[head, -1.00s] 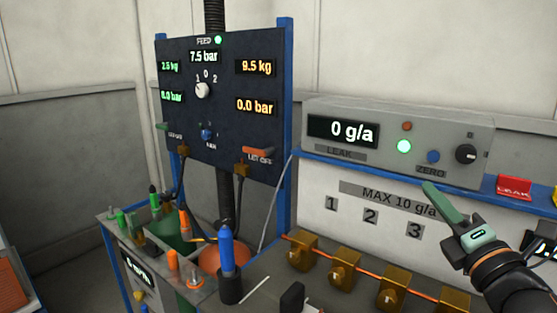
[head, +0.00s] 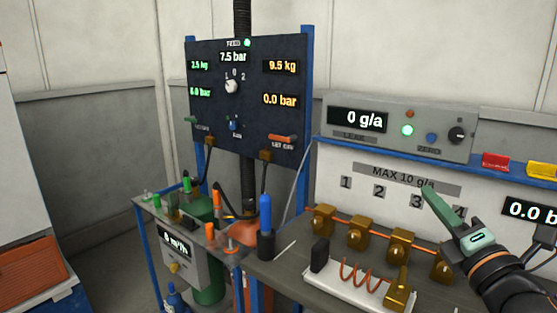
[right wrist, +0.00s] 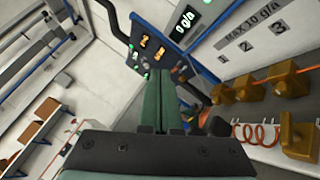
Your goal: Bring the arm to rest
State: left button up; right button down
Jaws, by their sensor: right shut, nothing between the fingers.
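My right gripper (head: 432,196) is at the right side of the head view, its green fingers shut and empty. It points up and left, in front of the white panel marked MAX 10 g/a (head: 385,172). In the right wrist view the two green fingers (right wrist: 158,105) lie side by side with nothing between them. My left gripper is not in view.
The leak tester box (head: 395,130) reads 0 g/a on a blue-framed shelf. Several brass blocks (head: 360,234) and a copper coil (head: 360,277) sit on the bench below. The dark gauge board (head: 245,115) stands behind a cart (head: 165,215) with coloured-handled tools.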

jog(key=s+a+f+m+g+p, duration=0.15)
jog(key=f+m, duration=0.25)
jog(key=f, duration=0.6)
jog(key=s+a+f+m+g, duration=0.1)
jog(key=s+f+m+g, duration=0.3)
jog(key=f, duration=0.6)
jog(key=w+a+f+m+g+p, duration=0.1)
jog(key=f+m, duration=0.4)
jog(key=f, duration=0.6)
jog(key=s+a+f+m+g, duration=0.2)
jog(key=s+f+m, duration=0.3)
jog(key=s+f, duration=0.3)
jog(key=s+a+f+m+g, duration=0.2)
jog(key=s+f+m, duration=0.3)
jog(key=s+f, duration=0.4)
jog(key=shift+s+a+p, duration=0.3)
jog(key=shift+s+a, duration=0.3)
